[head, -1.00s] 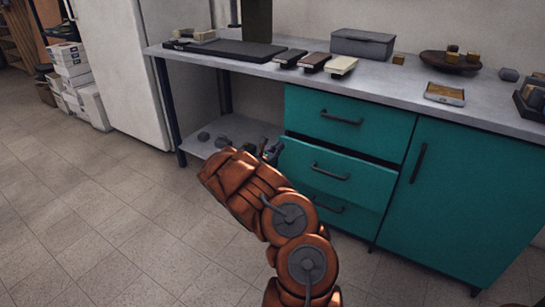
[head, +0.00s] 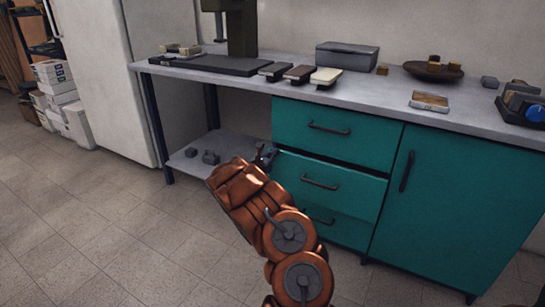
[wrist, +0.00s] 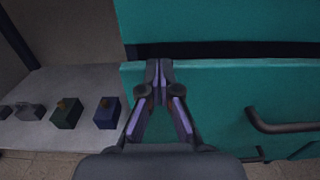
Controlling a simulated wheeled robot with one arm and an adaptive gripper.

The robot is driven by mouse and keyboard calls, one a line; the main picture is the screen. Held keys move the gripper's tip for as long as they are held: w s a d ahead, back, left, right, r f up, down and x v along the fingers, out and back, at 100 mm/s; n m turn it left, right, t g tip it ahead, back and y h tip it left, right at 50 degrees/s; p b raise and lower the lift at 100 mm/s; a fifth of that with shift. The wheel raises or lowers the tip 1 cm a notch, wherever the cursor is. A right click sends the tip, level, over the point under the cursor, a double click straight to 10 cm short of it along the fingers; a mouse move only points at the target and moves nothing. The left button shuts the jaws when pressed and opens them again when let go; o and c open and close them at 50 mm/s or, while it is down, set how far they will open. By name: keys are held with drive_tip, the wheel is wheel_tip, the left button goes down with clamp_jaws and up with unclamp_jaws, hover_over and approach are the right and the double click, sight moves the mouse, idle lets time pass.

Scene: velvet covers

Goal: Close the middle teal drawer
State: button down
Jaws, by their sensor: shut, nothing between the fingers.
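The middle teal drawer (head: 345,192) sticks out a little from the cabinet, with a dark gap above its front edge. Its dark bar handle (head: 321,183) faces me. In the wrist view, the drawer front (wrist: 225,95) fills the right side, with its handle (wrist: 275,122) at the right. My gripper (wrist: 159,70) is shut and empty, its fingertips over the left part of the drawer front near its top edge. In the head view, my gripper (head: 265,158) is at the drawer's left end, partly hidden by my arm. I cannot tell whether it touches the drawer.
The top drawer (head: 335,132) looks shut; the bottom drawer (head: 330,220) is partly hidden by my arm. A teal door (head: 450,195) is at right. Small blocks (wrist: 67,113) stand on the low shelf (wrist: 75,80) at left. The floor in front is clear.

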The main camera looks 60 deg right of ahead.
drive_tip(key=shift+d, duration=0.8)
